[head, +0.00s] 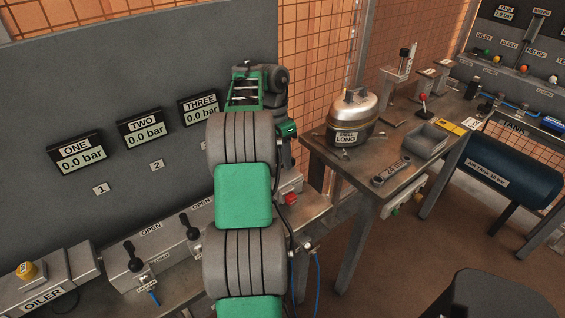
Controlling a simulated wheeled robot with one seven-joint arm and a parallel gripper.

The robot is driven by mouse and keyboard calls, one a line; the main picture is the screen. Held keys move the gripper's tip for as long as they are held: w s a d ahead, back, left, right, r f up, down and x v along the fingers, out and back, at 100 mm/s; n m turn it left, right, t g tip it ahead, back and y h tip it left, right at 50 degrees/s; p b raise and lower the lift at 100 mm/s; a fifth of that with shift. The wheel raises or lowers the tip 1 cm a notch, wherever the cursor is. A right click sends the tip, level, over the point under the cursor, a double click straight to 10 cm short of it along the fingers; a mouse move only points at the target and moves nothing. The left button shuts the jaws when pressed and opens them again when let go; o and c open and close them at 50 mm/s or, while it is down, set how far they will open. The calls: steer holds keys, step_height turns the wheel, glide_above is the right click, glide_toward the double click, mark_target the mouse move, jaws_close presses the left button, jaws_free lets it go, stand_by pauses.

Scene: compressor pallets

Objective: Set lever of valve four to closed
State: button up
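No valve marked four can be picked out; my arm covers the middle of the panel and bench. Two black-handled levers show on the left bench, a left lever (131,257) and a right lever (188,226). Both stand up, leaning, near "OPEN" labels. The gauges ONE (80,153), TWO (145,128) and THREE (201,107) on the grey panel all read 0.0 bar. My gripper (246,88) seems to be the green-framed end of my arm, high in front of the panel's right edge. Its fingertips are not clear, and no held thing shows.
An oiler box (45,285) with a yellow knob sits at lower left. A blue air tank (510,165) stands far right. The brown floor between is open.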

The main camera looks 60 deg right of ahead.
steer(key=shift+c, duration=0.5)
jaws_close()
stand_by(0.8)
